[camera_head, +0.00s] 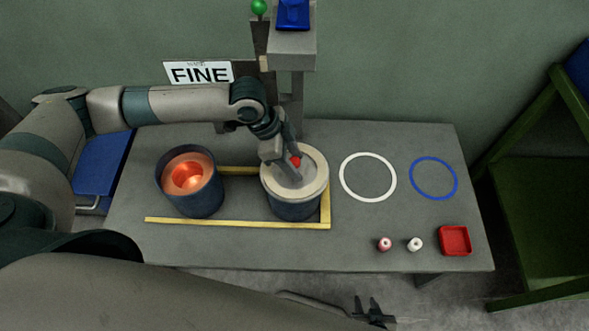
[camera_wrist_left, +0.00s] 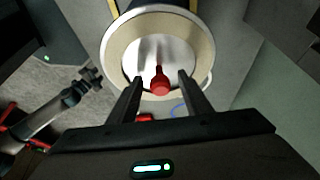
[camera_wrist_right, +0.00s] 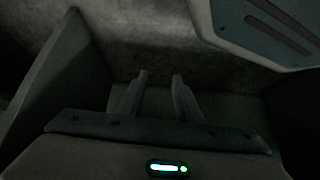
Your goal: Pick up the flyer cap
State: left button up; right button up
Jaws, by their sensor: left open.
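The flyer cap appears to be the round cream lid (camera_head: 312,181) with a pale disc and a red knob (camera_head: 296,161), on top of the right dark blue can (camera_head: 292,208). The lid also shows in the left wrist view (camera_wrist_left: 116,50). My left gripper (camera_head: 291,170) is over the lid, pointing down. In the left wrist view its fingers (camera_wrist_left: 158,82) are apart, with the red knob (camera_wrist_left: 160,84) between them in the picture; I cannot tell whether they touch it. My right gripper (camera_head: 374,314) is low in front of the table, its fingers (camera_wrist_right: 158,76) apart and empty.
An open dark can (camera_head: 203,202) with a glowing orange inside stands left. Yellow strips (camera_head: 235,222) border the cans. A white ring (camera_head: 345,180), a blue ring (camera_head: 414,180), two small spools (camera_head: 384,244) and a red tray (camera_head: 455,240) are on the right. A post (camera_head: 291,95) stands behind.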

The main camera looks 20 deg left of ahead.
aim_at(295, 159)
pick_arm(q)
grip_shut()
pick_arm(e)
jog(key=shift+s, duration=0.2)
pick_arm(q)
jog(key=shift+r, duration=0.2)
pick_arm(e)
jog(key=shift+s+f, duration=0.1)
jog(key=shift+s, duration=0.1)
